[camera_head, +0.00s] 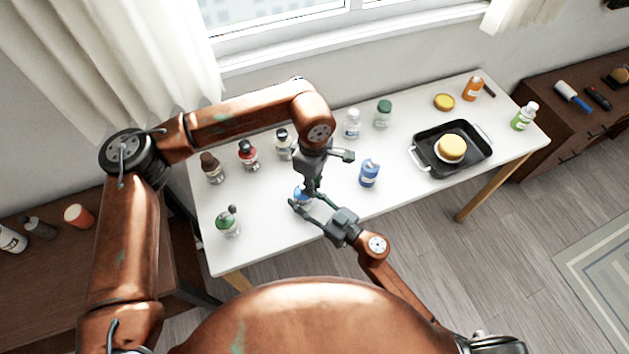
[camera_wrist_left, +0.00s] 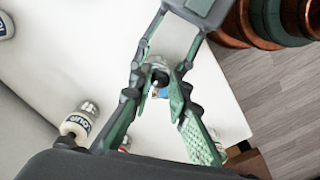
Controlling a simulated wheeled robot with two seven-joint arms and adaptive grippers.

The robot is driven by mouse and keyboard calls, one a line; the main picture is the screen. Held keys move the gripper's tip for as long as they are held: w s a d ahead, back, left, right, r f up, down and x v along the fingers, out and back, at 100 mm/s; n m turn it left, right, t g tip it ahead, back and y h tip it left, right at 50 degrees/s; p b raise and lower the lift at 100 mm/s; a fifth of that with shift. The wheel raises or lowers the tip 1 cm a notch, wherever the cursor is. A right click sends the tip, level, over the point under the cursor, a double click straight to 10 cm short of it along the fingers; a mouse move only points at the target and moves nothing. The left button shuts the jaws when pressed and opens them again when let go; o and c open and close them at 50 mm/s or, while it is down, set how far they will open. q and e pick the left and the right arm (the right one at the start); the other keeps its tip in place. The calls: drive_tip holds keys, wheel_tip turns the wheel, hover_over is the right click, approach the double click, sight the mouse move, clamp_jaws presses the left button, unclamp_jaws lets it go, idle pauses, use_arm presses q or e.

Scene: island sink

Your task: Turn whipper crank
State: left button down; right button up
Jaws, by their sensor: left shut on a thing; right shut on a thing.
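A small blue-labelled thing (camera_head: 300,192) with a dark top stands near the table's front edge in the head view. I cannot tell whether it is the whipper, and no crank shows clearly. Its dark top and blue part (camera_wrist_left: 160,90) show between the fingers in the left wrist view. My left gripper (camera_head: 311,184) points down from above and is shut on its upper part. My right gripper (camera_head: 307,203) reaches in from the front right and is shut around its lower part. The fingers of both grippers hide much of it.
Bottles stand around on the white table (camera_head: 275,218): a green-topped one (camera_head: 227,221) at left, a blue one (camera_head: 369,173) just right of my grippers, several behind. A black pan (camera_head: 440,165) holds a yellow round thing (camera_head: 452,148). Front-middle tabletop is clear.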

use_arm(q)
drive_tip(key=shift+m, duration=0.4)
drive_tip(key=c, duration=1.8)
unclamp_jaws()
drive_tip(key=shift+s, duration=0.1)
drive_tip(key=shift+r, duration=0.1)
wheel_tip(320, 180, up, 12)
drive_tip(key=shift+f, duration=0.1)
